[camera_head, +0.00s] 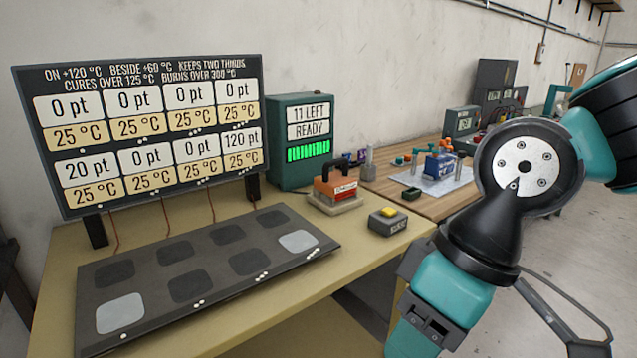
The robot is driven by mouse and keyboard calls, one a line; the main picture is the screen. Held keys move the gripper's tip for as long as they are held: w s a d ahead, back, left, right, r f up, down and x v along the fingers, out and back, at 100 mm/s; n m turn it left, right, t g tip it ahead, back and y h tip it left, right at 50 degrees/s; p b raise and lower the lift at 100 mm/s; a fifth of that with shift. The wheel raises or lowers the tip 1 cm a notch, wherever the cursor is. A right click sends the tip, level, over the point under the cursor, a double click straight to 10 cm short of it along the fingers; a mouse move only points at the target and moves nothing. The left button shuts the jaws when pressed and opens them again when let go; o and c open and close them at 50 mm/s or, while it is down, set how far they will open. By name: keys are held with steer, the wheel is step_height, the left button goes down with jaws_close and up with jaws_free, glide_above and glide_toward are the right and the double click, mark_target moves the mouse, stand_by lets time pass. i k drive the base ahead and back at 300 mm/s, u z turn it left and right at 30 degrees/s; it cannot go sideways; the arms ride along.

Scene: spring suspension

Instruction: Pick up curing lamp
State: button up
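My arm comes in from the right and bends down in front of the table's right side. The lamp is apart from my arm and not covered by it. My gripper is not visible; the arm runs out of the bottom edge of the picture.
A dark plate (205,265) with several pads lies on the table (365,262). A display board (150,130) stands behind it. The teal box (303,145) reads "11 LEFT READY". Another bench (437,205) holds tools.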

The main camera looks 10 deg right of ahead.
mark_target(334, 186)
steer(key=u, duration=0.35)
steer(key=i, duration=1.4)
steer(key=z, duration=0.75)
